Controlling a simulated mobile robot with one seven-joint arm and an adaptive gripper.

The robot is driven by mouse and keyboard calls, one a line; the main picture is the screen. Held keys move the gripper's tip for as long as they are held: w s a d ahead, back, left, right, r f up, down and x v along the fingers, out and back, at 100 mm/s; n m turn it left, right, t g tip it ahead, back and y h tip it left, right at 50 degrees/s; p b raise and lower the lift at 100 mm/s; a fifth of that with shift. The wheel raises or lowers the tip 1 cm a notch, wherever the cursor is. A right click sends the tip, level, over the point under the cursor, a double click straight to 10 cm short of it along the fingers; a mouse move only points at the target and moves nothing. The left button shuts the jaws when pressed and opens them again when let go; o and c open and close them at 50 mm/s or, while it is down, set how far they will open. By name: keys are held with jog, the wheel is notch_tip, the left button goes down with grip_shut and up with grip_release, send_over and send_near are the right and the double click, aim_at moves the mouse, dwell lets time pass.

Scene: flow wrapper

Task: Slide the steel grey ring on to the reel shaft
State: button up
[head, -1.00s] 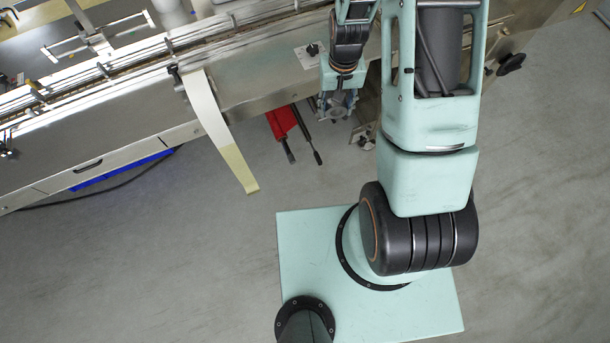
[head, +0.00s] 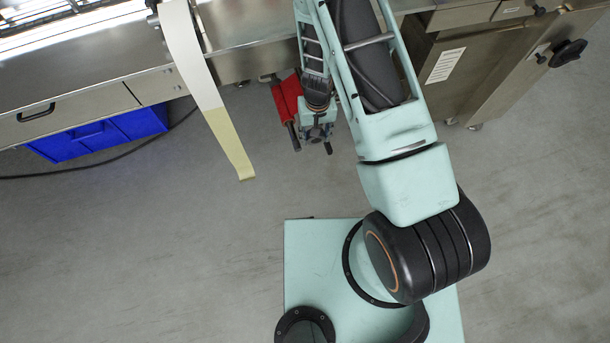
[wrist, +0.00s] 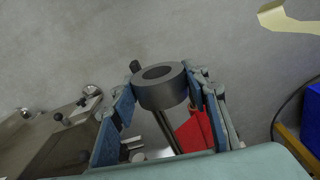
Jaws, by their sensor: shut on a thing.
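The steel grey ring (wrist: 160,92) is held between the two blue fingers of my gripper (wrist: 160,100), with its hole facing up in the wrist view. In the head view my gripper (head: 316,138) hangs at the machine's front, just right of the red part (head: 287,97); the ring is not clear there. A grey rod, probably the reel shaft (wrist: 167,132), shows below the ring in the wrist view. A dark tip (wrist: 135,66) shows past the ring's upper left, outside its rim. The ring seems apart from the rod, but their gap cannot be judged.
A pale strip (head: 205,95) hangs from the machine left of my gripper. A blue bin (head: 95,135) sits under the machine at the left. A cabinet with a black knob (head: 568,52) stands at the right. The floor in front is clear.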

aim_at(290, 124)
jog(key=a+f+n+b, duration=0.1)
jog(key=a+f+b, duration=0.2)
jog(key=f+b, duration=1.45)
jog(key=shift+w+a+f+p, duration=0.1)
jog(key=shift+w+a+f, duration=0.45)
jog(key=shift+w+f, duration=0.85)
jog(key=shift+w+a+f+p, duration=0.15)
jog(key=shift+w+a+f, duration=0.45)
jog(key=shift+w, duration=1.45)
jog(key=shift+w+a+f+p, duration=0.1)
jog(key=shift+w+a+f, duration=0.45)
jog(key=shift+w+f, duration=0.85)
jog(key=shift+w+a+r, duration=0.1)
jog(key=shift+w+r, duration=0.4)
jog(key=shift+w, duration=0.25)
jog(key=shift+w+a, duration=0.35)
jog(key=shift+w, duration=0.9)
jog(key=shift+w+a, duration=0.4)
jog(key=shift+w, duration=0.8)
jog(key=shift+w+a, duration=0.35)
jog(key=shift+w, duration=0.9)
jog(key=o, duration=1.3)
